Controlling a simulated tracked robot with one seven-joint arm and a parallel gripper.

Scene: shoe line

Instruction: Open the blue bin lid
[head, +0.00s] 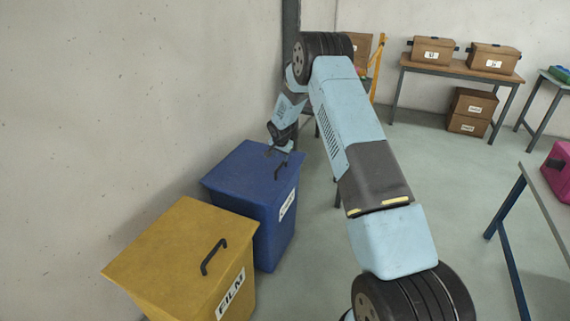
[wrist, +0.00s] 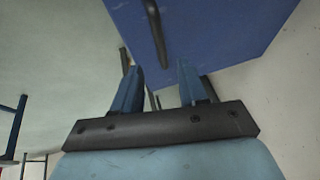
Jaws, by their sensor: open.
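The blue bin (head: 262,225) stands against the left wall, with a label on its front. Its blue lid (head: 245,168) is shut and carries a dark bar handle (head: 281,171) near the front edge. In the wrist view the lid (wrist: 215,25) fills the top, with the handle (wrist: 155,32) at its upper middle. My gripper (head: 274,150) is above the far part of the lid. In the wrist view its two blue fingers (wrist: 160,82) are apart with nothing between them. The handle is beyond the fingertips, nearer the left finger; I cannot tell the exact gap.
A yellow bin (head: 165,250) labelled FILM, with its own handle, stands in front of the blue bin. Tables with cardboard boxes (head: 432,50) are at the back. A table with a pink case (head: 558,170) is at right. The floor between is clear.

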